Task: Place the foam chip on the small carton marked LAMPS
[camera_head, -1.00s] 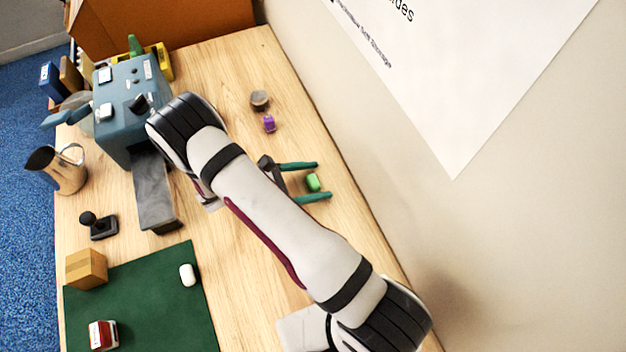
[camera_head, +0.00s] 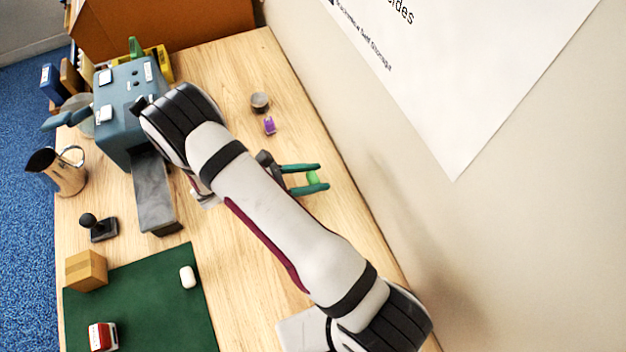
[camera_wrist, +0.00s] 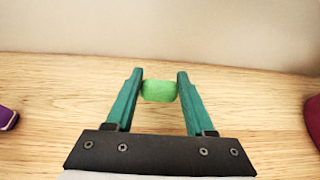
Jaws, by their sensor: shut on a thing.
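A small green rounded piece, which looks like the foam chip (camera_wrist: 159,91), is between the teal fingers of my gripper (camera_wrist: 159,90), touching both in the wrist view. In the head view the foam chip (camera_head: 312,178) shows between the fingers of my gripper (camera_head: 319,178), close over the wooden table near the wall. A small red and white carton (camera_head: 102,337) stands on the green mat, and a plain brown carton (camera_head: 86,270) stands at the mat's far left corner. No LAMPS marking is legible on either.
A white rounded piece (camera_head: 188,277) lies on the green mat (camera_head: 160,315). A purple object (camera_head: 269,125) and a grey round one (camera_head: 260,102) stand near the wall. A blue-grey machine (camera_head: 125,100), black stamp (camera_head: 100,229) and metal jug (camera_head: 58,172) are at left.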

